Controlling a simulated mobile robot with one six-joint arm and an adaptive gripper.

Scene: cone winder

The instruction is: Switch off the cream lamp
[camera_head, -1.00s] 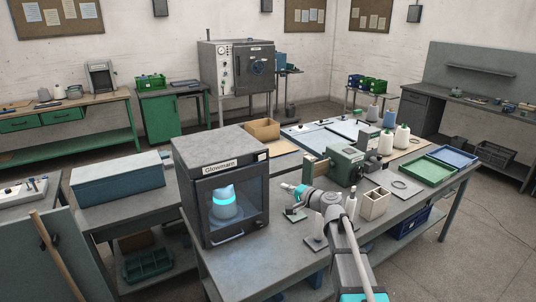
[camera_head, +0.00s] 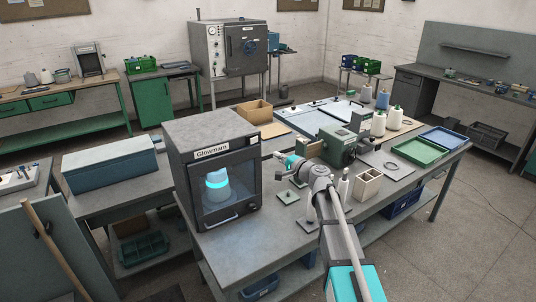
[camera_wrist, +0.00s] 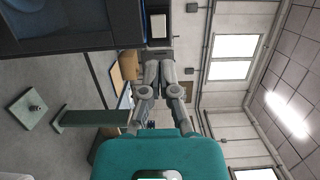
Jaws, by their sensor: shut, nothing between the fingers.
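A lamp (camera_head: 216,189) with a glowing cyan band stands behind the glass door of the dark grey cabinet (camera_head: 212,128) marked Glowmarn. Its body looks pale blue-grey in that light, so I cannot confirm that it is cream. A small white square (camera_head: 252,142) sits at the upper right of the cabinet front. It also shows in the wrist view (camera_wrist: 158,25). My gripper (camera_head: 280,176) is to the right of the cabinet front, apart from it in the head view. In the wrist view my gripper (camera_wrist: 159,52) is shut and empty, its tips appearing just below the square.
The bench (camera_head: 245,245) is bare in front of the cabinet. Right of my gripper stand a green machine (camera_head: 338,140), a small divided box (camera_head: 367,186) and a green tray (camera_head: 420,151). A small plate with a knob (camera_head: 289,196) lies below my gripper. A cardboard box (camera_head: 254,111) is behind.

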